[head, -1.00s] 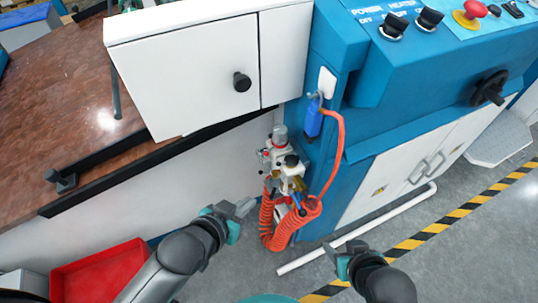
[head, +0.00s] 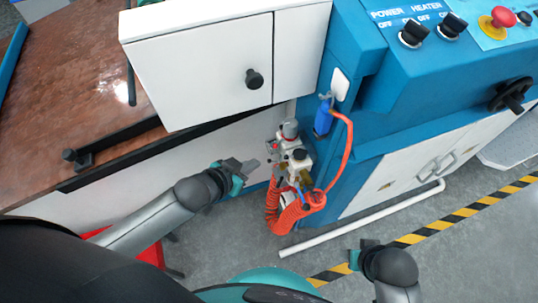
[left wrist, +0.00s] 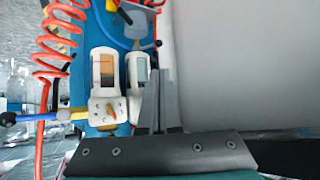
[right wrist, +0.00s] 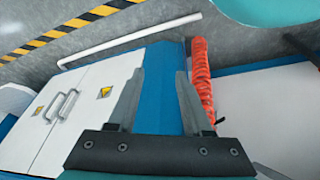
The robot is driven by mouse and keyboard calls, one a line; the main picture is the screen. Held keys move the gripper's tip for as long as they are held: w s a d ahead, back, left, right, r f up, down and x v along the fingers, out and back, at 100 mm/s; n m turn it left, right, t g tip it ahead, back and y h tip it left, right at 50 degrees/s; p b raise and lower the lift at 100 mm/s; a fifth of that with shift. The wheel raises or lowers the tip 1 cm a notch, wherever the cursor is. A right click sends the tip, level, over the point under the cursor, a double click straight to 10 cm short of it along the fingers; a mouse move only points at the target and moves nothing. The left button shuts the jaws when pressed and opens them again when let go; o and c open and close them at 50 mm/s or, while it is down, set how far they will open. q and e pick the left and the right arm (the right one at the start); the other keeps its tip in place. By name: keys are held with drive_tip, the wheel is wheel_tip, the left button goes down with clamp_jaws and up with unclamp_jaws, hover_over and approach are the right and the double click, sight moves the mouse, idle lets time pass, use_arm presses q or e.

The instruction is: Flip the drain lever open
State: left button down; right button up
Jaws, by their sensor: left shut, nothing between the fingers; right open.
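The air filter unit (head: 293,158) hangs on the blue machine's side, with white bodies and a dark knob. In the left wrist view its two windowed bowls (left wrist: 104,72) show beside my fingers. My right gripper (right wrist: 155,95) is open and empty, away from the unit.
An orange coiled hose (head: 290,212) hangs below and around the unit. A white cabinet (head: 200,65) overhangs at upper left. A white pipe (head: 360,218) lies on the floor. A red bin (head: 152,254) stands behind my left arm. Floor lies open at lower right.

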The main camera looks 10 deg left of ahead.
sight(269, 161)
use_arm(q)
drive_tip(key=shift+b+x, duration=2.7)
drive_tip(key=shift+x, duration=1.8)
drive_tip(key=shift+w+f, duration=0.15)
drive_tip(key=shift+w, duration=0.05)
use_arm(e)
drive_tip(key=w+a+r+t+y, duration=0.1)
drive_tip(key=w+a+r+t, duration=0.2)
drive_tip(key=r, duration=0.5)
drive_tip(key=shift+w+a+t+y, duration=0.2)
drive_tip(key=shift+w+t+y, duration=0.1)
drive_tip(key=shift+w+t, duration=0.25)
use_arm(q)
drive_tip(key=shift+d, duration=0.15)
use_arm(e)
drive_tip(key=shift+s+n, duration=0.15)
drive_tip(key=shift+n, duration=0.15)
use_arm(q)
drive_tip(key=shift+s, duration=0.1)
drive_tip(key=shift+n+y, duration=0.3)
use_arm(e)
drive_tip(key=shift+s+d+r+g, duration=0.2)
drive_tip(key=shift+s+d+g, duration=0.15)
drive_tip(key=shift+g, duration=0.2)
